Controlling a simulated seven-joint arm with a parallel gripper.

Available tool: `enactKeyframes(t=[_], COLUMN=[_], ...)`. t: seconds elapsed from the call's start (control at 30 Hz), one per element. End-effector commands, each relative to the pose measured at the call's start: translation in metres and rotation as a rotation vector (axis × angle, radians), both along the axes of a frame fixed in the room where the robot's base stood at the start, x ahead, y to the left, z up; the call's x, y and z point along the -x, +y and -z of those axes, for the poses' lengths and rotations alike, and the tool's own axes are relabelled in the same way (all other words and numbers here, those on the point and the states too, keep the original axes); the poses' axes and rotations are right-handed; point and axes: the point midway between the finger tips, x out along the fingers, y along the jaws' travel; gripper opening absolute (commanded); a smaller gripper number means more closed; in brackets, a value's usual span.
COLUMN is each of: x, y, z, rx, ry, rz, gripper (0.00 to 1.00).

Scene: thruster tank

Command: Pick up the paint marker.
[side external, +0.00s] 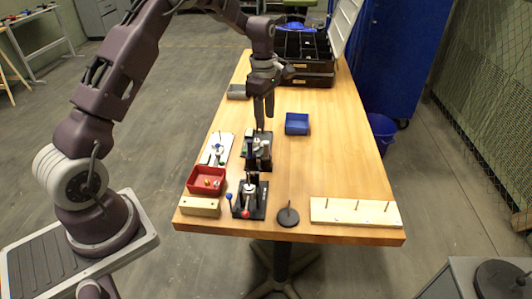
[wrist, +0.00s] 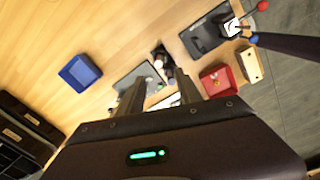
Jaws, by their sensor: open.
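I cannot pick out the paint marker with certainty in either view. My gripper (side external: 264,125) points down over the middle of the table, at a black stand (side external: 263,163) that carries small dark and light items. The wrist view shows the two fingers of my gripper (wrist: 158,88) apart, with nothing clearly held between them. Small dark and white items (wrist: 162,60) show just beyond the fingertips, beside the dark stand (wrist: 127,82). The fingers hide part of the stand and of what lies under them.
A blue bin (side external: 297,124) stands right of the gripper. A red bin (side external: 206,181), a wooden block (side external: 200,207) and a black fixture with a red knob (side external: 246,213) stand at the front left. A pegged board (side external: 355,213) lies front right. The table's middle right (side external: 340,165) is clear.

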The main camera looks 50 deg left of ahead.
Motion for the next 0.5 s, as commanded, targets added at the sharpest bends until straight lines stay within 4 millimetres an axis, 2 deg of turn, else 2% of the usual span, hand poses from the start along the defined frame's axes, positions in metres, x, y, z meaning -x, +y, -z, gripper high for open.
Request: enactKeyframes(t=[0.03,0.1,0.37,0.5], x=[-0.004,-0.006,-0.006,-0.005], y=[0.007,0.013,0.008,0.003], z=[0.019,0.034,0.072,0.098], rx=[0.005,0.007,0.01,0.009], ry=[0.018,0.029,0.036,0.036], rz=[-0.061,-0.118,-0.14,-0.139], gripper=[0.42,0.42,0.42,0.42])
